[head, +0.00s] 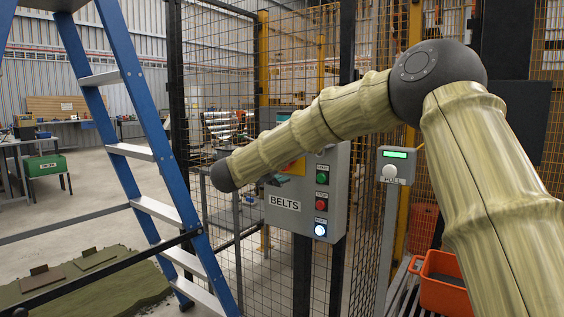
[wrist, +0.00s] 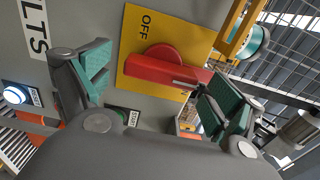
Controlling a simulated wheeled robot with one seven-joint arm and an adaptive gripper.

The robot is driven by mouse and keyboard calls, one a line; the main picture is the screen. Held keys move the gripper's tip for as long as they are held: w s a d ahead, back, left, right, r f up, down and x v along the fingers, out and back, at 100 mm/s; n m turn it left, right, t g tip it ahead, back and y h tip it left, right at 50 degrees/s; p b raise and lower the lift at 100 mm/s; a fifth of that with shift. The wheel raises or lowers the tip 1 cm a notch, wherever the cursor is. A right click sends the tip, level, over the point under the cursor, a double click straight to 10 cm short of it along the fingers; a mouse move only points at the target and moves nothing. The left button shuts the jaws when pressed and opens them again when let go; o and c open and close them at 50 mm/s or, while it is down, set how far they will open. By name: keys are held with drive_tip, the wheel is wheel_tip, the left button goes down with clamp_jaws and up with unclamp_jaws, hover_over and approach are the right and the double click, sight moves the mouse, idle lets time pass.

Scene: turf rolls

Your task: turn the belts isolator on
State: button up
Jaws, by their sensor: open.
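The belts isolator is a red rotary handle (wrist: 165,68) on a yellow plate (wrist: 135,45) in the wrist view. The plate's OFF label shows above the handle, and the ON label shows partly below it. The handle lies lengthwise across that picture, its right end by my right finger. My gripper (wrist: 155,88) is open in front of the plate, one finger to each side; I cannot tell whether a finger touches the handle. In the head view my gripper (head: 274,180) is at the grey BELTS box (head: 285,217), and my arm hides most of the isolator; a yellow corner (head: 298,167) shows.
Green, red and lit blue buttons (head: 321,230) line the box's right side. A blue ladder (head: 150,150) stands left. Mesh fencing is behind the box.

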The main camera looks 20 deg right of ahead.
drive_tip(key=shift+a, duration=0.15)
drive_tip(key=v, duration=1.1)
drive_tip(key=shift+s+a, duration=0.2)
drive_tip(key=shift+s, duration=0.15)
drive_tip(key=shift+f, duration=0.1)
